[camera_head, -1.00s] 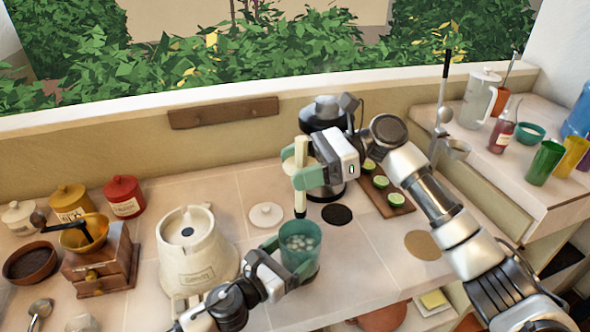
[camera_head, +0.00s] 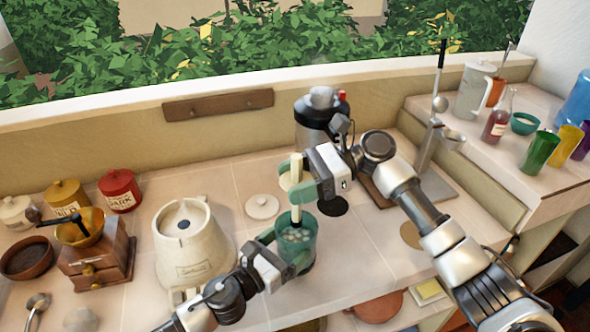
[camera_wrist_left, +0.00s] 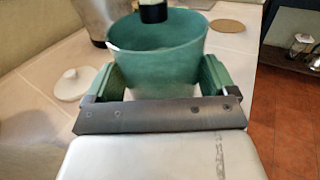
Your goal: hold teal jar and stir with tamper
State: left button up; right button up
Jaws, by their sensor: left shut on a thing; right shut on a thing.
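The teal jar (camera_head: 308,228) stands near the counter's front edge with pale round pieces inside. My left gripper (camera_head: 284,250) is shut on it from the left; in the left wrist view green fingers clasp both sides of the teal jar (camera_wrist_left: 155,50). The tamper (camera_head: 297,172) is a pale upright stick with a disc partway up. My right gripper (camera_head: 306,183) is shut on it above the jar.
A cream blender base (camera_head: 193,245) stands left of the jar. A white lid (camera_head: 262,206) lies behind it. A dark, silver-topped appliance (camera_head: 318,118) stands behind my right gripper. A wooden grinder (camera_head: 97,262) is at the left. Bare counter lies right of the jar.

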aim_at(295, 224)
jog(key=shift+f, duration=4)
jog(key=shift+s, duration=0.1)
